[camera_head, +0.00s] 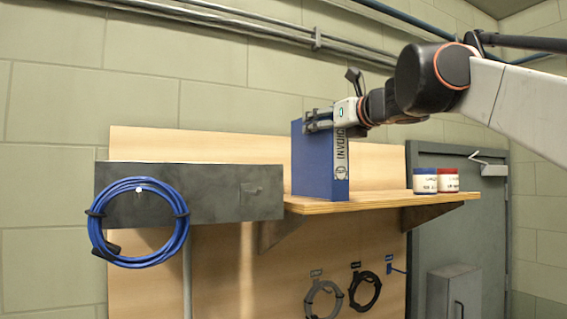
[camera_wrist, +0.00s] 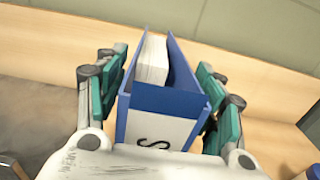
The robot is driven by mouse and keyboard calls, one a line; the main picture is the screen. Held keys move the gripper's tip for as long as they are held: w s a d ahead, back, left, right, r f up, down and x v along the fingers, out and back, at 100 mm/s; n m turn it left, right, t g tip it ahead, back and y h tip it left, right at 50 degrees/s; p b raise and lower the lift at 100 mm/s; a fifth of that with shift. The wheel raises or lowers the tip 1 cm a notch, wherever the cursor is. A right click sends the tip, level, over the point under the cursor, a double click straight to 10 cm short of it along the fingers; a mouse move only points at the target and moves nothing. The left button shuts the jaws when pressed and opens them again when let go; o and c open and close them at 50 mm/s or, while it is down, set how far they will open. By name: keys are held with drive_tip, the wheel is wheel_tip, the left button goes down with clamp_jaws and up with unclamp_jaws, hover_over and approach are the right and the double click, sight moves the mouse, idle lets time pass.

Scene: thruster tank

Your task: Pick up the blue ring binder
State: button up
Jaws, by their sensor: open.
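The blue ring binder (camera_head: 312,165) stands upright on the wooden shelf (camera_head: 380,201), its labelled spine facing my side. My gripper (camera_head: 319,120) is at the binder's upper part, with my arm reaching in from the right. In the wrist view the binder (camera_wrist: 168,99) lies between the two teal finger pads of my open gripper (camera_wrist: 163,100), one pad on each side. White pages show inside the binder from above. A narrow gap seems to show at each pad, though contact is hard to judge.
Two jars, one blue-labelled (camera_head: 425,181) and one red-labelled (camera_head: 448,180), stand right of the binder on the shelf. A dark metal box (camera_head: 240,195) with a coiled blue cable (camera_head: 100,240) is at left. A grey door (camera_head: 480,230) is behind at right.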

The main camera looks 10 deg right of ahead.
drive_tip(key=shift+w+a, duration=0.4)
drive_tip(key=shift+w, duration=0.25)
drive_tip(key=shift+s+d+r, duration=0.1)
drive_tip(key=shift+s+r, duration=0.05)
drive_tip(key=shift+s, duration=0.35)
drive_tip(key=shift+s+d+r, duration=0.1)
drive_tip(key=shift+s, duration=0.4)
drive_tip(key=shift+c, duration=1.1)
drive_tip(key=shift+w+d, duration=0.1)
drive_tip(key=c, duration=0.5)
drive_tip(key=shift+w+f, duration=0.15)
drive_tip(key=shift+w, duration=0.25)
drive_tip(key=c, duration=0.4)
clamp_jaws()
drive_tip(key=shift+s, duration=0.1)
